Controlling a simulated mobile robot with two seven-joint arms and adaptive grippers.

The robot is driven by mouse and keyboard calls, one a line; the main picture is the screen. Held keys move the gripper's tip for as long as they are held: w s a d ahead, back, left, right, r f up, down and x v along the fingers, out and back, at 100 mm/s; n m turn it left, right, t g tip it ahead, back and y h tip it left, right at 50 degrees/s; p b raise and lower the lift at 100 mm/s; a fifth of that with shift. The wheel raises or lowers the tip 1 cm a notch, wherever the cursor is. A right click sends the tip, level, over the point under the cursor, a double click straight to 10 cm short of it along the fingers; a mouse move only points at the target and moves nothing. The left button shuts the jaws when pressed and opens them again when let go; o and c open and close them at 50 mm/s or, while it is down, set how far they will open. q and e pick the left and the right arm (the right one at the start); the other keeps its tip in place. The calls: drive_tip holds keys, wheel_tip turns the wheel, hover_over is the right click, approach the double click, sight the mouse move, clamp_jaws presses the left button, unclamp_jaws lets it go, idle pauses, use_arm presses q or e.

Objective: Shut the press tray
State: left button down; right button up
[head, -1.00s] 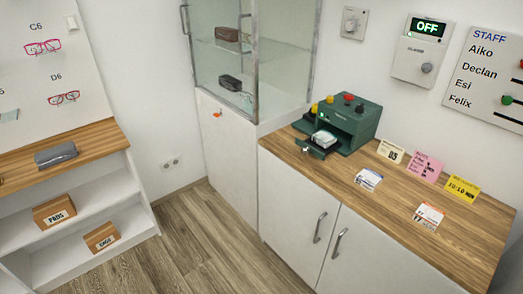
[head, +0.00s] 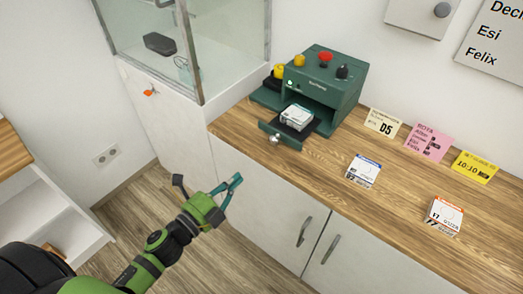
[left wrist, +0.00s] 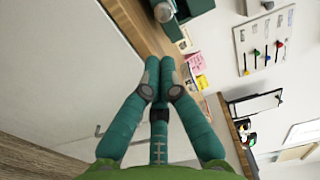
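The dark green press (head: 322,84) stands on the wooden counter in the head view. Its tray (head: 268,128) is out at the front, with a round metal knob (head: 274,139) on its front face. A white block-like item (head: 297,117) sits on the tray. My left gripper (head: 208,181) is open and empty, in front of the cabinet, left of the knob and lower in the picture, clear of it. In the left wrist view its teal fingers (left wrist: 160,88) point toward the knob (left wrist: 163,12) and part of the press (left wrist: 197,6) at the top edge. My right gripper is not in view.
On the counter (head: 400,210) are two small labelled boxes (head: 363,171) (head: 444,215) and several cards, including a pink one (head: 428,143). A glass display case (head: 225,45) stands left of the press. The counter's front edge lies between my gripper and the tray.

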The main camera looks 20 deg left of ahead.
sight(272, 144)
use_arm(q)
drive_tip(key=p+x, duration=0.2)
drive_tip(key=x, duration=1.1)
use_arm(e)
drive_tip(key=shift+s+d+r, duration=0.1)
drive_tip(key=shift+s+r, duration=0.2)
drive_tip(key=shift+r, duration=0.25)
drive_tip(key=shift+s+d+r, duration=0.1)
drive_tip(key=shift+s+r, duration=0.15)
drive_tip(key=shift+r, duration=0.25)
use_arm(q)
drive_tip(key=shift+w, duration=0.15)
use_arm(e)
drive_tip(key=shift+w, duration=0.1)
